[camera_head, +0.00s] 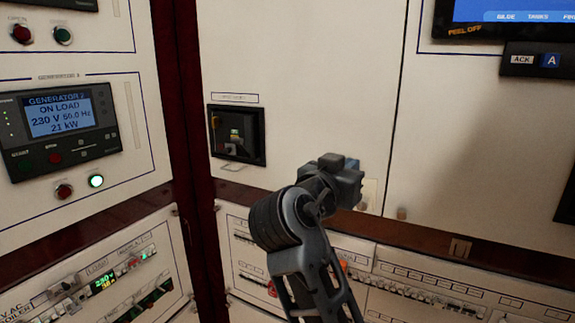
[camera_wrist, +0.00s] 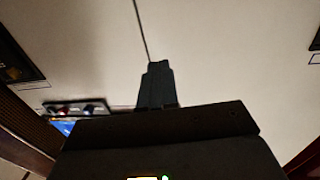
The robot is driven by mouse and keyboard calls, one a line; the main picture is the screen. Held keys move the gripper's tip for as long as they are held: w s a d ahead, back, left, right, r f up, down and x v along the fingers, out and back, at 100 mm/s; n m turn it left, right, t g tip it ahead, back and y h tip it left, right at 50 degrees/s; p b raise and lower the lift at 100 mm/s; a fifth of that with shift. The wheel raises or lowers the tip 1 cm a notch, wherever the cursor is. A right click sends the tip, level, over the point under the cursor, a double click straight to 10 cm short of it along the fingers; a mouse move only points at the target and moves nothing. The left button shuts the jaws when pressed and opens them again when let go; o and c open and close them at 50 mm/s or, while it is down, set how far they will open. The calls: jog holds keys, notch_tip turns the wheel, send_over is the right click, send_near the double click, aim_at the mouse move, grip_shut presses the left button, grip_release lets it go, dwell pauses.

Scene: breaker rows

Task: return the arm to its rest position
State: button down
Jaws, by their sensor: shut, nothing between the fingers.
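My arm reaches up from the bottom middle of the head view, bent, with its dark end in front of the white cabinet wall (camera_head: 300,80). In the wrist view my gripper (camera_wrist: 156,70) is shut and empty, its fingers together against a pale panel with a thin dark seam running up from them. In the head view the fingers cannot be made out clearly. No contact between the gripper and the panels can be seen.
A recessed black breaker box (camera_head: 237,135) is left of my arm's end. A generator display panel (camera_head: 60,128) with lit buttons is at the left. Breaker rows (camera_head: 430,295) run below a dark red ledge (camera_head: 490,260). A screen (camera_head: 515,12) is at upper right.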

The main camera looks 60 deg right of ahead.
jog(key=s+a+f+n+t+y, duration=0.1)
jog(key=a+f+n+t+y, duration=0.4)
jog(key=a+f+n+t, duration=0.45)
jog(key=s+a+f+n+t+y, duration=0.1)
jog(key=a+f+n+t+y, duration=0.45)
jog(key=f, duration=0.65)
jog(key=s+a+f+n+g+y, duration=0.1)
jog(key=s+a+f+n+y, duration=0.3)
jog(key=s+a, duration=0.55)
jog(key=s+a+r+y, duration=0.1)
jog(key=s+a+r, duration=0.1)
jog(key=s, duration=0.3)
jog(key=s+a+r+m+y, duration=0.1)
jog(key=s+a+r+y, duration=0.1)
jog(key=s, duration=0.3)
jog(key=shift+s+a+r, duration=0.25)
jog(key=shift+y, duration=0.25)
